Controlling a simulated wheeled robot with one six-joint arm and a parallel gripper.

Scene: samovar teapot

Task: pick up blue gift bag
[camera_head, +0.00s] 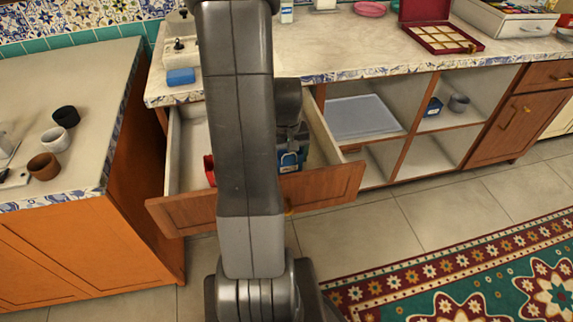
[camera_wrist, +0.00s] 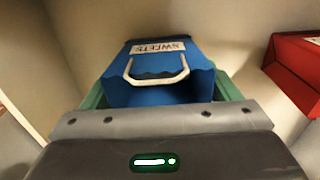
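The blue gift bag (camera_wrist: 158,62) fills the middle of the wrist view, with a white handle and a white label reading "SWEETS". In the head view the blue gift bag (camera_head: 290,161) is in the open drawer (camera_head: 328,186), partly hidden by my arm. My gripper (camera_wrist: 160,95) is right at the bag, with green finger parts close along its left and right sides. I cannot tell whether they press on it. In the head view my gripper (camera_head: 291,133) points down into the drawer, its fingers not clearly visible.
A red box (camera_wrist: 295,70) lies to the right of the bag in the wrist view; a red thing (camera_head: 209,170) shows left of my arm in the head view. Drawer walls are close around. The counter (camera_head: 350,45) overhangs behind. An orange cabinet (camera_head: 135,185) stands left.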

